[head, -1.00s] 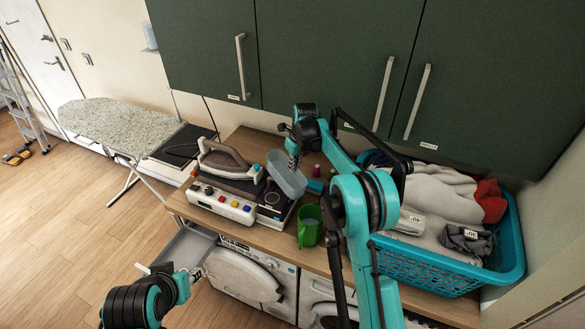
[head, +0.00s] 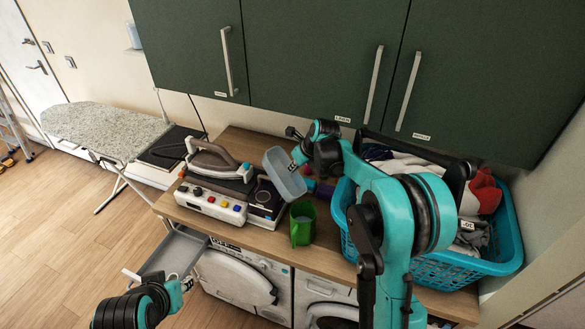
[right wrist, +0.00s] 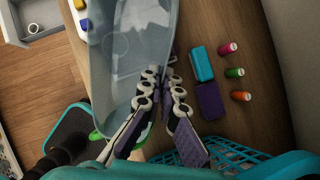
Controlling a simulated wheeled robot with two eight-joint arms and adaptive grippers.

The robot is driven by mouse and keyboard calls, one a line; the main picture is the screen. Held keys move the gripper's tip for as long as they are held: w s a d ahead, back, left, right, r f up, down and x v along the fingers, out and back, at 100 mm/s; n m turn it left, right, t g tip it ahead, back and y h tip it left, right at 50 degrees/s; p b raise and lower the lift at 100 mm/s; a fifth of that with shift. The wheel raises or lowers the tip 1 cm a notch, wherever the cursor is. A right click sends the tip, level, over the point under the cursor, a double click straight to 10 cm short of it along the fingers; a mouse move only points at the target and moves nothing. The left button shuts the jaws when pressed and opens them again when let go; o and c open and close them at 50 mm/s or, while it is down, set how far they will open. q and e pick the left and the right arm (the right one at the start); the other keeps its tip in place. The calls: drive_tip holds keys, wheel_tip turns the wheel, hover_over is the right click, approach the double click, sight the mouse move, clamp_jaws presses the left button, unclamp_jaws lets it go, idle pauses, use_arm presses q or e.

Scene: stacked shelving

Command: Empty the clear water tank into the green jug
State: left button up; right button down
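The clear water tank (head: 285,174) is a pale see-through tub, held tilted in the air above the worktop, just above and left of the green jug (head: 302,226). My right gripper (head: 299,156) is shut on the tank's right end; the tank (right wrist: 125,50) also fills the upper left of the right wrist view, by the fingers (right wrist: 163,88). The jug stands upright near the worktop's front edge, and only a bit of green shows behind the tank in the wrist view. I cannot make out any water stream. My left gripper (head: 184,285) is low, near an open drawer, fingers unclear.
The iron on its station (head: 222,182) stands left of the tank. A blue laundry basket (head: 430,268) full of clothes is at the right. Thread spools (right wrist: 234,72) and small blue and purple blocks lie nearby. An open grey drawer (head: 177,252) juts out below the worktop.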

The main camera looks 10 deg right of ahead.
drive_tip(key=shift+s, duration=0.1)
drive_tip(key=shift+s+d+t+y+b, duration=0.5)
drive_tip(key=shift+s+t+b, duration=0.45)
drive_tip(key=shift+b, duration=0.3)
drive_tip(key=shift+s+d+r+t, duration=0.1)
drive_tip(key=shift+s+r+t, duration=0.1)
drive_tip(key=shift+r+t, duration=0.05)
drive_tip(key=shift+r, duration=0.15)
drive_tip(key=shift+w, duration=0.1)
